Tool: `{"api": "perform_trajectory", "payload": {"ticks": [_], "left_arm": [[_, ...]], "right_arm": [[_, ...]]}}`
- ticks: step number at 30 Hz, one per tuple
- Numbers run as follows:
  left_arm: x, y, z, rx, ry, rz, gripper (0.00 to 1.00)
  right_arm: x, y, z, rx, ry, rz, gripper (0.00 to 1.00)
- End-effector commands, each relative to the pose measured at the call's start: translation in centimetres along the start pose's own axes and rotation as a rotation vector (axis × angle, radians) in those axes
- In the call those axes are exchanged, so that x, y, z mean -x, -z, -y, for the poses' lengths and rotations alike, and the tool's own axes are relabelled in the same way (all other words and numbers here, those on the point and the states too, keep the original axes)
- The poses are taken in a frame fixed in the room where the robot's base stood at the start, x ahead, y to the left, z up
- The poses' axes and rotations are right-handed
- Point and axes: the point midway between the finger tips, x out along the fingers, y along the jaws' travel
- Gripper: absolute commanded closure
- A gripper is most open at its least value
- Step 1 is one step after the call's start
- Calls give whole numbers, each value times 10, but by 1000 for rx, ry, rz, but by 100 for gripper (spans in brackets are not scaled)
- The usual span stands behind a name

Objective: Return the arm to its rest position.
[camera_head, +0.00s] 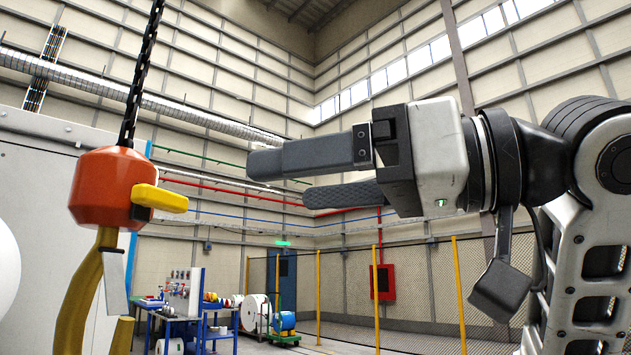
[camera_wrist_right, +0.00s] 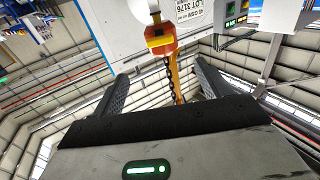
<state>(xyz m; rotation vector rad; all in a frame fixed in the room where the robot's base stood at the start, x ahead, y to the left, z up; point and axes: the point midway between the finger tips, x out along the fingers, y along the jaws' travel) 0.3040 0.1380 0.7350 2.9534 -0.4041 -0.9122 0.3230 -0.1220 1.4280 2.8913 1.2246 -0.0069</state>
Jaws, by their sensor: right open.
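My right gripper (camera_head: 278,180) points left in the head view, with its two dark fingers apart and nothing between them. Its fingers also frame the wrist view (camera_wrist_right: 160,72). The orange hoist block (camera_head: 106,188) hangs on a black chain (camera_head: 140,70) at the left of the head view, with a yellow lever (camera_head: 160,198) on its right side and a yellow hook (camera_head: 78,300) below. A clear gap separates the fingertips from the lever. The right wrist view also shows the orange block (camera_wrist_right: 161,40) beyond the fingers. My left gripper is out of view.
A blue workbench (camera_head: 180,318) with tools and reels stands at the back. Yellow posts (camera_head: 456,295) and mesh fencing are behind my right arm. A large pale panel (camera_head: 40,180) stands behind the hoist. The air between hoist and gripper is free.

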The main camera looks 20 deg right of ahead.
Motion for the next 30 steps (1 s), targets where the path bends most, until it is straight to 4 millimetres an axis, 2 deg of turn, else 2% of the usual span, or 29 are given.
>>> {"api": "perform_trajectory", "payload": {"ticks": [12, 14, 17, 20, 23, 26, 27, 29, 30], "left_arm": [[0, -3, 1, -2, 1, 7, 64], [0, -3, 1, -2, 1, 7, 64], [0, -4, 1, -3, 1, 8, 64], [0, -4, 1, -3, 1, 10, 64], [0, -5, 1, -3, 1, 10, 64], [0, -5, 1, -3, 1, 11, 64], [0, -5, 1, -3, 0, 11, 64], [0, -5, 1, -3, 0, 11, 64], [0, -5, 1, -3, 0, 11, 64]], "right_arm": [[-2, -1, -1, -3, 1, 0, 24], [-7, -4, -5, -14, 2, 3, 24], [-28, -22, -22, -58, 3, 11, 24], [-61, -55, -50, -130, -6, 18, 24], [-95, -104, -82, -205, -32, 22, 24], [-121, -162, -108, -270, -73, 31, 24], [-129, -186, -116, -292, -93, 36, 24], [-139, -226, -128, -321, -126, 48, 24], [-144, -254, -134, -337, -150, 57, 24]]}}
